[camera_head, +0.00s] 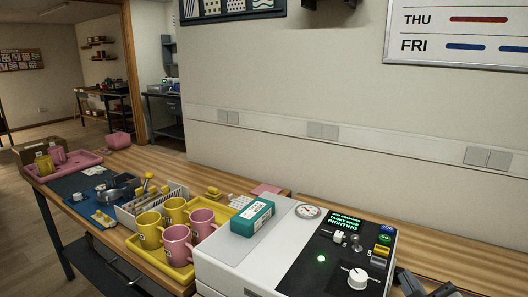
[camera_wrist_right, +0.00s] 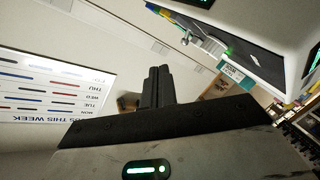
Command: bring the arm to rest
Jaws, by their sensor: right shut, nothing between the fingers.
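My right gripper (camera_head: 428,286) shows at the bottom right edge of the head view, dark and only partly in frame, to the right of the press. In the right wrist view its two black fingers (camera_wrist_right: 156,87) are together with nothing between them. My left gripper is in neither view. The white mug press (camera_head: 285,245) stands at the front of the bench, with a lit green screen (camera_head: 346,222) and a green lamp on its black panel. My right gripper looks apart from the press's panel, but the exact gap cannot be told.
A teal box (camera_head: 252,217) lies on the press. A yellow tray (camera_head: 170,269) left of it holds yellow and pink mugs. Further left are a blue mat (camera_head: 72,188) with tools and a pink tray (camera_head: 85,165) with mugs. A wall with a whiteboard (camera_head: 455,35) stands behind.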

